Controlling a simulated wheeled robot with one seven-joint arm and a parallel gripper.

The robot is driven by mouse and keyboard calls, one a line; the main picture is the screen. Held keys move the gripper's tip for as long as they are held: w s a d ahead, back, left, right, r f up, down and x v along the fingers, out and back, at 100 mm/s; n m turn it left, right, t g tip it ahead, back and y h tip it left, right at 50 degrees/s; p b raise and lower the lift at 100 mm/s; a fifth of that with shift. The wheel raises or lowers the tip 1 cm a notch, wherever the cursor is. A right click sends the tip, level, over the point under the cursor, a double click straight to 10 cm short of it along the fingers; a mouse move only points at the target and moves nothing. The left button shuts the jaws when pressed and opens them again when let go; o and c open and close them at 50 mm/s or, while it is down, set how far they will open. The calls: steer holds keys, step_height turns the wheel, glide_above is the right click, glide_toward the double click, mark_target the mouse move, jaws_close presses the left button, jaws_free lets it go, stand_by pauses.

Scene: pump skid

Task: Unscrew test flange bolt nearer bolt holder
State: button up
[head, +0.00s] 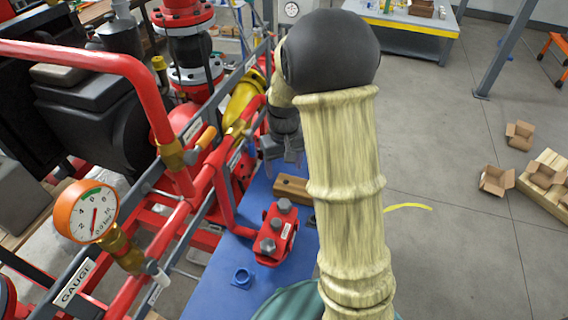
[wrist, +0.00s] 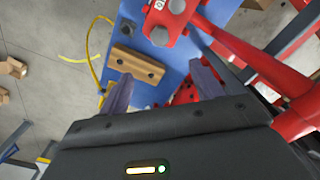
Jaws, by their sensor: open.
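The red test flange (head: 277,250) sits on the blue deck with grey hex bolts. The bolt nearer the holder (head: 284,205) is at its far end and also shows in the wrist view (wrist: 160,37). The bolt holder, a wooden block (head: 293,189) with dark holes, lies beside the flange, partly hidden by my arm in the head view; it shows whole in the wrist view (wrist: 137,66). My gripper (head: 283,163) is open and empty, beyond the holder in the head view. In the wrist view its fingers (wrist: 161,74) point toward the deck, apart from bolt and holder.
Red pipes and rails (head: 190,215) run close along the left of the deck, with a pressure gauge (head: 93,211). A blue ring (head: 243,278) lies on the blue deck (head: 205,295). A yellow hose (wrist: 92,50) shows beside the deck.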

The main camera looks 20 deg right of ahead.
mark_target(284, 203)
step_height(284, 203, down, 17)
steer(key=p, duration=0.4)
steer(key=shift+f+p, duration=0.2)
steer(key=shift+p, duration=0.15)
stand_by(0.4)
steer(key=shift+c, duration=0.3)
